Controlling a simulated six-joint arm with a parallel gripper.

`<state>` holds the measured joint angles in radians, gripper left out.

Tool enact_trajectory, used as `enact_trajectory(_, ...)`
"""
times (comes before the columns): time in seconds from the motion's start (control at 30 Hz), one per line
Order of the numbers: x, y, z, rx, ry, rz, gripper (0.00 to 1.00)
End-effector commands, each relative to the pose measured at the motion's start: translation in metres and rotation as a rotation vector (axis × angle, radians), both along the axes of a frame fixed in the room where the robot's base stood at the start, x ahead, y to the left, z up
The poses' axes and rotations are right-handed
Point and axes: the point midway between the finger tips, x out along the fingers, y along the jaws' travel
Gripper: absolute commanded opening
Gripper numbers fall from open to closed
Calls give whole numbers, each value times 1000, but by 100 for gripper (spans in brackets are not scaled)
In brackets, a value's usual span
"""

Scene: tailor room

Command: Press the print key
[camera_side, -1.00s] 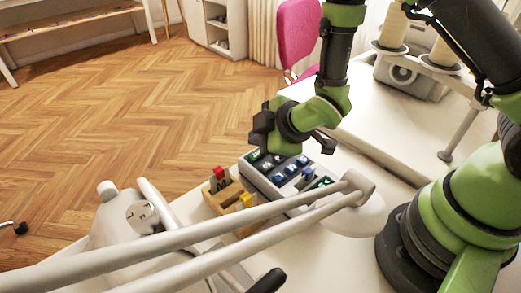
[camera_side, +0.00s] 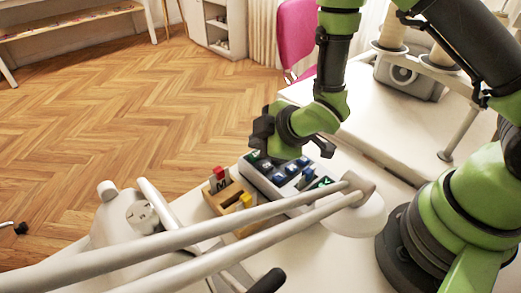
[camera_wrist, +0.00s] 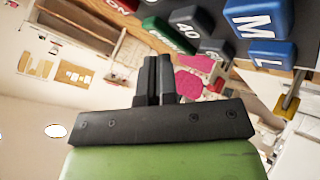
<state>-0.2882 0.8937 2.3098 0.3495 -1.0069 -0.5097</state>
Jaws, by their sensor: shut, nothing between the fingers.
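My gripper (camera_side: 264,147) points down over the far left end of a keypad (camera_side: 250,178) with dark, blue and green keys. In the wrist view its two dark fingers (camera_wrist: 158,72) are shut together and empty. A green key (camera_wrist: 168,35) with slanted white lettering lies just beyond the fingertips; the lettering is too blurred to read surely. A green key (camera_side: 254,155) shows by the gripper in the side view, partly hidden. Another green key (camera_side: 322,182) with a white mark is at the near right end. I cannot tell whether the fingertips touch a key.
A wooden holder (camera_side: 222,197) with a red-topped piece (camera_side: 219,173) and a yellow piece (camera_side: 245,200) stands left of the keypad. Pale bars (camera_side: 220,237) cross the foreground. In the wrist view, dark keys (camera_wrist: 192,20), blue keys (camera_wrist: 258,18) and a red key (camera_wrist: 122,3) surround the green one.

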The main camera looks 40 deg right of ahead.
Motion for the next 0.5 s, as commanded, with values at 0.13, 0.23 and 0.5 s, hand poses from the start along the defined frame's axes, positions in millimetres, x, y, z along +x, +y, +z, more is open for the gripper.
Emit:
enact_trajectory(0.13, 0, 0, -2, 0, 0, 0, 0)
enact_trajectory(0.23, 0, 0, -3, 0, 1, -1, 0)
enact_trajectory(0.5, 0, 0, -6, 0, 1, -1, 0)
